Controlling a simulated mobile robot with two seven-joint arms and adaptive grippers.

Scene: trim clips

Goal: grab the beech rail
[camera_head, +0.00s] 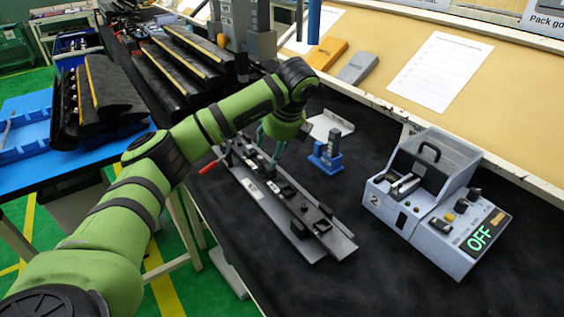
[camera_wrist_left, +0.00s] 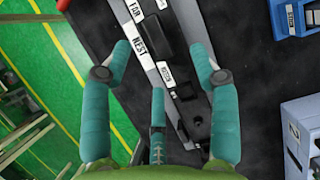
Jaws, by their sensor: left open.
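I cannot make out a thing that is surely the beech rail; dark panels with yellowish strips (camera_head: 95,85) lie on the rack at the left. My left gripper (camera_head: 278,140), with teal fingers, hangs over the far part of a long grey fixture (camera_head: 327,240) with black blocks. In the left wrist view the gripper (camera_wrist_left: 163,52) is open, its fingers either side of the fixture's labelled strip (camera_wrist_left: 150,55). Nothing shows held between the fingers. My right gripper is out of view.
A blue stand (camera_head: 326,158) is beside the fixture. A grey box reading OFF (camera_head: 430,225) stands at the right. A red handle (camera_head: 207,168) sticks out at the fixture's left. Dark mat is free between fixture and box.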

